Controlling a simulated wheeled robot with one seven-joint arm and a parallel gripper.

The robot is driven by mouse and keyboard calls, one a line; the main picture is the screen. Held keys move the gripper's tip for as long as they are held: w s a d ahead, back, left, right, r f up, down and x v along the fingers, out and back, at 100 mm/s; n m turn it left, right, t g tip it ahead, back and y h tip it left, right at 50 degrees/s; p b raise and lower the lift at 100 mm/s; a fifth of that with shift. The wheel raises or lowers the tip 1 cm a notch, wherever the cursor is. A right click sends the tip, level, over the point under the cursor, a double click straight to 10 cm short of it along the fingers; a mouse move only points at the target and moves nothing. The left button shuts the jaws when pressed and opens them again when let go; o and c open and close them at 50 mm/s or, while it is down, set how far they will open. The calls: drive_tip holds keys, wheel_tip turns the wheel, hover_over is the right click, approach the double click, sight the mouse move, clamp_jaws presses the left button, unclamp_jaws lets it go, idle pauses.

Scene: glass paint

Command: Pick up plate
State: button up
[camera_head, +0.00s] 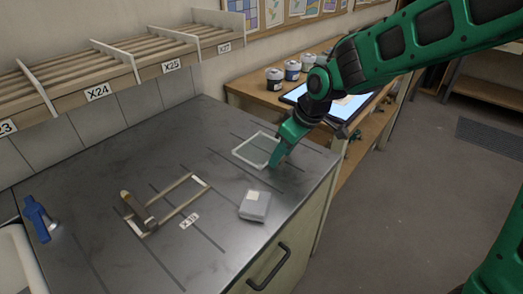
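A clear square plate with a pale rim (240,146) is at the far right part of the dark metal counter. It looks flat, on or just above the counter; I cannot tell which. My green gripper (275,163) comes down from the upper right to the plate's right edge, and its fingertips overlap that edge in the picture. The fingers hide part of the rim. The gap between them does not show, so I cannot tell whether they hold the plate.
On the counter (110,248) are a grey block (255,206), a wooden frame (183,196) with a brown-handled tool (132,208), and a blue tool (38,218). Several paint jars (274,79) and a lit panel stand on the wooden bench behind. A slatted rack is at left.

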clamp_jaws()
drive_tip(key=shift+r, duration=0.15)
